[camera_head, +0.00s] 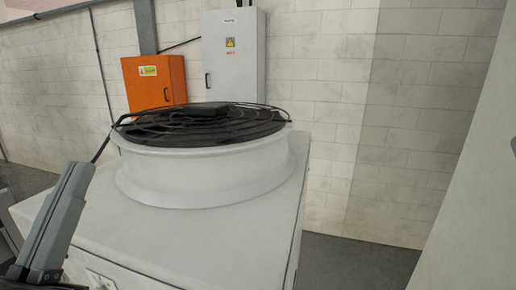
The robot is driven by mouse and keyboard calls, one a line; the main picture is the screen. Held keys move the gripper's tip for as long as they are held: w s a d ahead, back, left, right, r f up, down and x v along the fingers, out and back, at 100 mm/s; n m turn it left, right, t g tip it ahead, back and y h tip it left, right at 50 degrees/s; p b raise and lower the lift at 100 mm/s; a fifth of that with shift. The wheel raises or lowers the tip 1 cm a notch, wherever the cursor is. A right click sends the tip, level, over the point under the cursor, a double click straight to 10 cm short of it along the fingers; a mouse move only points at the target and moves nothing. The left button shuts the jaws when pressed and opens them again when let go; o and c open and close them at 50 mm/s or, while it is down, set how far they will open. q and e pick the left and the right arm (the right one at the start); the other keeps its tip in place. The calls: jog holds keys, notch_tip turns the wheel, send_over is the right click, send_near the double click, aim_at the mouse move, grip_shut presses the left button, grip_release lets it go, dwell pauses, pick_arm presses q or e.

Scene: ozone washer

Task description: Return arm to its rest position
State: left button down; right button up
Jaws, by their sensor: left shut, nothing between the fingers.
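My left gripper (101,147) shows at the left side of the head view, with its grey body rising from the lower left and thin dark fingers at its upper end. It is shut and empty, just left of the white fan housing (200,180). I cannot tell whether the fingertips touch the housing's rim. My right gripper is not in the view.
A white machine cabinet (190,245) carries the round housing, topped by a black fan grille (205,125). Behind it, an orange box (155,82) and a grey electrical cabinet (232,55) hang on the block wall. Floor shows right of the machine.

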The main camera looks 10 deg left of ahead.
pick_arm(q)
jog(key=s+d+r+t+h+p, duration=0.1)
jog(key=s+d+r+h+p, duration=0.1)
jog(key=r+p, duration=1.35)
jog(key=s+d+r+h+p, duration=0.1)
jog(key=r+p, duration=1.2)
jog(key=r, duration=0.5)
notch_tip(320, 180, down, 29)
jog(key=b, duration=2.9)
jog(key=shift+s+m, duration=0.15)
jog(key=shift+m, duration=0.15)
